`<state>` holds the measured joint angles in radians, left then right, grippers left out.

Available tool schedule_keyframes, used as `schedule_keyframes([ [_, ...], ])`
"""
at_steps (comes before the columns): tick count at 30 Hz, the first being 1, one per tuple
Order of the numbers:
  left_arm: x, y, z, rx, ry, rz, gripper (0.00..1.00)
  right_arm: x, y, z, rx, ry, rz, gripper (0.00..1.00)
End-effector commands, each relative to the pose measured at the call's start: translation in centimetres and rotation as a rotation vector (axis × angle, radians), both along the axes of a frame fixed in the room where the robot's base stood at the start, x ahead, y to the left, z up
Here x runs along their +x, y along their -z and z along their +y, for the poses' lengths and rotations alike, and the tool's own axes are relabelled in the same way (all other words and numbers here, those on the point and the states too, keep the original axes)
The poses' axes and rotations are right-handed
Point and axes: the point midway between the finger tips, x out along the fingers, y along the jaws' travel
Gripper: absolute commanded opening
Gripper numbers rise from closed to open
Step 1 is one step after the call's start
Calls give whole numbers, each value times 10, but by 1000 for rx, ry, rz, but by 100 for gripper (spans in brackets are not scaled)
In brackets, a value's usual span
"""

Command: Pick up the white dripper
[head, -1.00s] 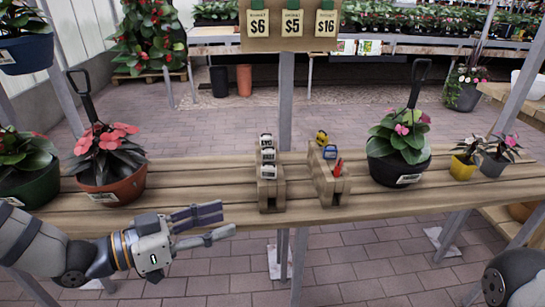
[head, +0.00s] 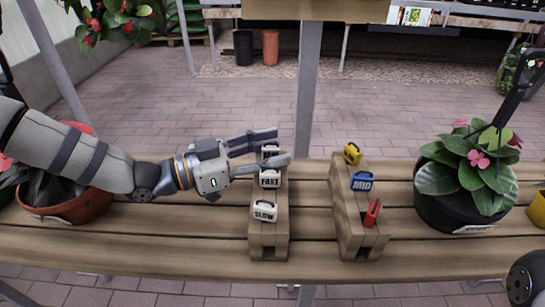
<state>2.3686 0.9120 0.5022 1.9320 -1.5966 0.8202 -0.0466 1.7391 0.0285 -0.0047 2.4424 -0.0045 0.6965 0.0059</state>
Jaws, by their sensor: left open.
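Three white drippers stand in a row on the left wooden rack (head: 268,240). The nearest, marked SLOW (head: 264,212), and the middle one, marked FAST (head: 270,179), show clearly. The farthest white dripper (head: 270,151) is partly hidden between the fingers of my left gripper (head: 283,146). The left gripper is open and reaches in from the left, one finger beyond that far dripper and one in front of it. I cannot tell whether the fingers touch it. My right gripper is out of view.
The right wooden rack (head: 357,225) holds a yellow dripper (head: 352,153), a blue one marked MID (head: 363,181) and a red one (head: 372,212). A black-potted plant (head: 455,203) stands right; a terracotta pot (head: 70,205) sits left under my arm.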

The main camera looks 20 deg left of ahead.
Motion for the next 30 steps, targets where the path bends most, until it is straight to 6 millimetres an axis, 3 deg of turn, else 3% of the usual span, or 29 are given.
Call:
schedule_keyframes([
  [7, 3, -1, -3, 0, -1, 0, 43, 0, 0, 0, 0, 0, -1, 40],
  [13, 2, -1, -3, 0, -1, 0, 0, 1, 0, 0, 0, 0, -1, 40],
  [23, 2, -2, -3, -1, -1, -1, 0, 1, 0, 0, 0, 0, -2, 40],
  [26, 2, -16, -3, -1, 0, -6, 0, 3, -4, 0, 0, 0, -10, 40],
  [30, 2, -56, -3, -1, 0, -13, 0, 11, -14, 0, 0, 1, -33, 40],
])
